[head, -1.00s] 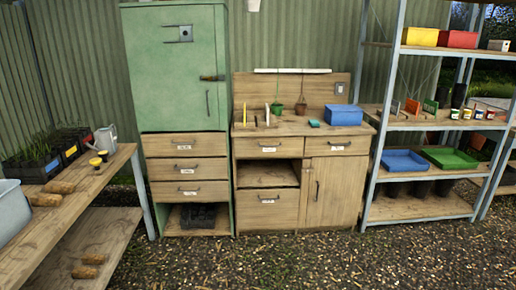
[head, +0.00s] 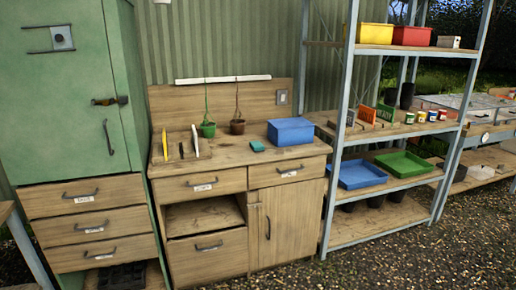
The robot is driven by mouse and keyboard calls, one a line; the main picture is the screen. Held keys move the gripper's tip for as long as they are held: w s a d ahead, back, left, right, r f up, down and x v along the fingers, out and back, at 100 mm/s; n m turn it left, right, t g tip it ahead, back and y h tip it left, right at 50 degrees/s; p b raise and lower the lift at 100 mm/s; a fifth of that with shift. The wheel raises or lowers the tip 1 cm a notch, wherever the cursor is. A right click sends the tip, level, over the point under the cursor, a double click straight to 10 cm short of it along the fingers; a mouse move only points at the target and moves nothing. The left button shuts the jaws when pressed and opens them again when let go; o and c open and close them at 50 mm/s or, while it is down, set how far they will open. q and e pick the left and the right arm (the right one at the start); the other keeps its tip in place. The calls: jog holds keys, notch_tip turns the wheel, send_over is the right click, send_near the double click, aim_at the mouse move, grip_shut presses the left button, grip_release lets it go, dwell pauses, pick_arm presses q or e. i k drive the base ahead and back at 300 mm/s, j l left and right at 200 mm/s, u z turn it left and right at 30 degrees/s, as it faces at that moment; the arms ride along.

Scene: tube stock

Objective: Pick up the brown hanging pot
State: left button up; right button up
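The brown hanging pot (head: 237,127) hangs by a thin hanger below a pale rail (head: 222,79) at the back of the wooden workbench. It hangs just above the bench top, close to the back panel. A green hanging pot (head: 208,129) hangs directly to its left on the same rail. Neither of my grippers shows in the head view, and no arm is near the pots.
A blue box (head: 290,131) and a small teal block (head: 257,146) are on the bench top (head: 225,156), right of the pots. Upright thin tools stand at left. A green cabinet (head: 66,120) flanks the bench left, a metal shelf unit (head: 345,120) right. Gravel floor (head: 400,258) lies open in front.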

aim_at(237, 125)
jog(key=i+l+z, duration=0.1)
jog(key=i+z, duration=0.3)
jog(key=i, duration=0.3)
jog(key=i+j+z, duration=0.1)
jog(key=i+z, duration=0.3)
jog(key=i, duration=0.3)
jog(key=i+l+u, duration=0.1)
jog(key=i, duration=0.35)
jog(key=i+l+u, duration=0.15)
jog(key=i, duration=0.3)
jog(key=i+l+u, duration=0.35)
jog(key=i+u, duration=0.15)
jog(key=i+l+u, duration=0.5)
jog(key=i+l, duration=0.1)
jog(key=l, duration=0.05)
